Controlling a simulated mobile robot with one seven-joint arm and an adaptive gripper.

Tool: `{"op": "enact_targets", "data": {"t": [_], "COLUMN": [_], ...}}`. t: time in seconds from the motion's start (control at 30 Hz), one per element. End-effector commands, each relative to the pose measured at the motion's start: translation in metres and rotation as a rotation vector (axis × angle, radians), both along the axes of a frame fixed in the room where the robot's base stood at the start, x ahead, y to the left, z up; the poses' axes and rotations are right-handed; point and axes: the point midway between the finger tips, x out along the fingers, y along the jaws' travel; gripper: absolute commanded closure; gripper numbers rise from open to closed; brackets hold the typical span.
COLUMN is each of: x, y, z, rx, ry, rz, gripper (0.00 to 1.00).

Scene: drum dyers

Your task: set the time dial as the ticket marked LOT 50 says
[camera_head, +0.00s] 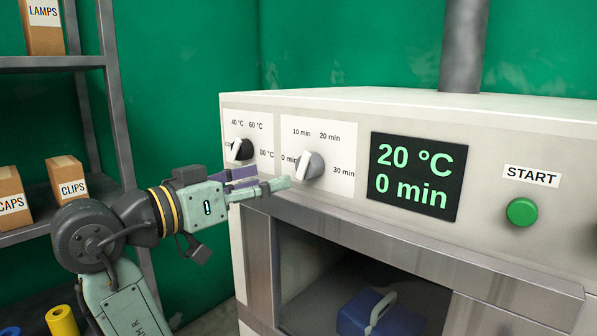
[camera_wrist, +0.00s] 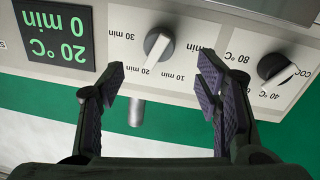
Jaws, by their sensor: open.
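The time dial (camera_head: 313,165) is a grey knob with a white bar handle on the machine's front panel, ringed by marks from 0 to 30 min. The display (camera_head: 415,177) reads 20 °C and 0 min. My gripper (camera_head: 274,184) is open and empty, just in front of the panel beside the time dial. In the wrist view, which is upside down, the time dial (camera_wrist: 158,47) shows beyond the gap between my fingertips (camera_wrist: 160,80), apparently not touching them. No ticket marked LOT 50 shows in either view.
The temperature dial (camera_head: 241,150) sits left of the time dial, close to my gripper. A green START button (camera_head: 521,212) is at the right. Below the panel, an open chamber holds a blue case (camera_head: 380,315). A shelf (camera_head: 50,62) with labelled boxes stands at the left.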

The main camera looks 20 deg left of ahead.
Motion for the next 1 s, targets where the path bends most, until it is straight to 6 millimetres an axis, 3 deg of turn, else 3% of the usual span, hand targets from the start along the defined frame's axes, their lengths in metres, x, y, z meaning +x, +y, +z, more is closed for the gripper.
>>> {"op": "enact_targets", "data": {"t": [0.2,0.43,0.87,1.0], "x": [0.039,0.07,0.08,0.08], "y": [-0.019,-0.033,-0.037,-0.037], "z": [0.003,0.002,0.0,0.0], "rx": [0.0,0.0,0.002,0.002], "ry": [0.002,0.001,-0.001,-0.001], "rz": [-0.003,-0.002,-0.001,-0.001], "gripper": [0.42,0.42,0.42,0.5]}}
